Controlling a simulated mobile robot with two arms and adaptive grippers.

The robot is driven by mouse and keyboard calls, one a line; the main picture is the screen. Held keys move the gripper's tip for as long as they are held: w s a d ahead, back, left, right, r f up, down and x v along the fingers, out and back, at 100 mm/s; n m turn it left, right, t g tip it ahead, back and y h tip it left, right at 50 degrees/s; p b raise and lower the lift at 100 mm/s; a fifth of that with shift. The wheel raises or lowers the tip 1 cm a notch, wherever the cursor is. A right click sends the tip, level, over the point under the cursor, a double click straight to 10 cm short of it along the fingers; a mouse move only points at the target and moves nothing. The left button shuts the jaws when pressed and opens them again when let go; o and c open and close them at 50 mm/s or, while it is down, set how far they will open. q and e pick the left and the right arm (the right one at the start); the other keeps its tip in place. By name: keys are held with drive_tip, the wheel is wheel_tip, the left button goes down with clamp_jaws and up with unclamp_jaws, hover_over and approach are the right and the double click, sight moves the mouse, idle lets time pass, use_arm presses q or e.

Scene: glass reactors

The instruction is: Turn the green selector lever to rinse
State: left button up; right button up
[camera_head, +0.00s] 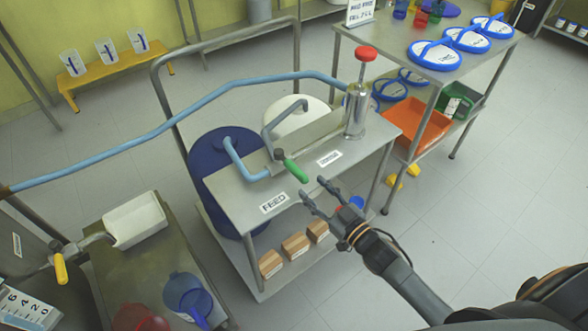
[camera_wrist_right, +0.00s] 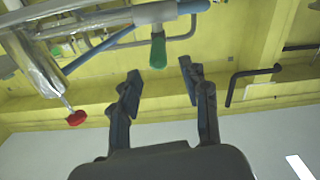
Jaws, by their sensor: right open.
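The green selector lever (camera_head: 292,170) sits on a valve on the steel cart's top. It points toward the front, between the FEED label (camera_head: 274,202) and a second label (camera_head: 329,158) that is too small to read surely. In the right wrist view the lever's green grip (camera_wrist_right: 158,51) hangs ahead of the fingers, a little left of the middle of the gap. My right gripper (camera_head: 317,193) is open and empty, just in front of the lever and apart from it; its two fingers also show in the right wrist view (camera_wrist_right: 162,80). My left gripper is not in view.
A steel cylinder with a red knob (camera_head: 366,53) stands at the cart's right end. A blue hose (camera_head: 180,118) runs left from it above the cart. A blue drum (camera_head: 215,185) stands behind. Cardboard boxes (camera_head: 296,245) sit on the lower shelf. Another bench (camera_head: 125,272) is at the left.

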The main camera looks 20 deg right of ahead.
sight(289, 164)
drive_tip(key=x, duration=0.9)
drive_tip(key=shift+w+f, duration=0.15)
clamp_jaws()
